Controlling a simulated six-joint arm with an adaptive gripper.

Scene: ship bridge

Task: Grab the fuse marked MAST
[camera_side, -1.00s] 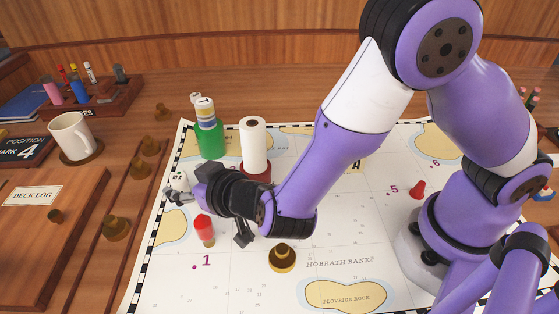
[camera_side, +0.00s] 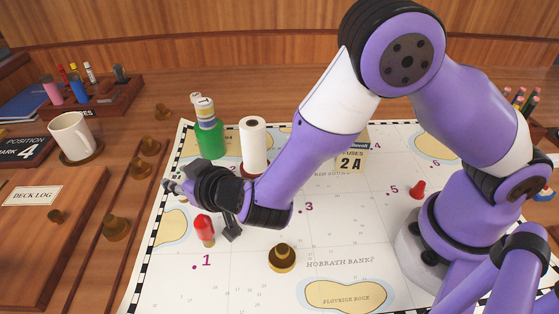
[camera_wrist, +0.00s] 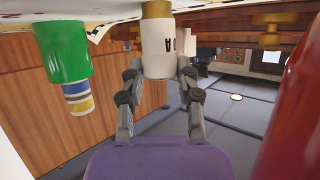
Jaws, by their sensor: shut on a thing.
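My gripper (camera_side: 176,184) is low over the left part of the chart. In the wrist view my gripper (camera_wrist: 159,72) is shut on a white fuse (camera_wrist: 157,48) with a brass end cap, one finger on each side. Only part of its dark lettering shows, so I cannot read its full mark. In the side view my fingers mostly hide this fuse. A red fuse (camera_side: 203,227) with a brass end stands on the chart, just in front of my gripper. I see no readable MAST mark on anything.
A green cylinder (camera_side: 210,138) topped by a banded piece (camera_side: 204,112) and a white cylinder (camera_side: 253,145) stand behind my gripper. A FUSES 2 A box (camera_side: 350,161), brass weight (camera_side: 282,258) and small red piece (camera_side: 417,189) are to the right. The chart's front is mostly clear.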

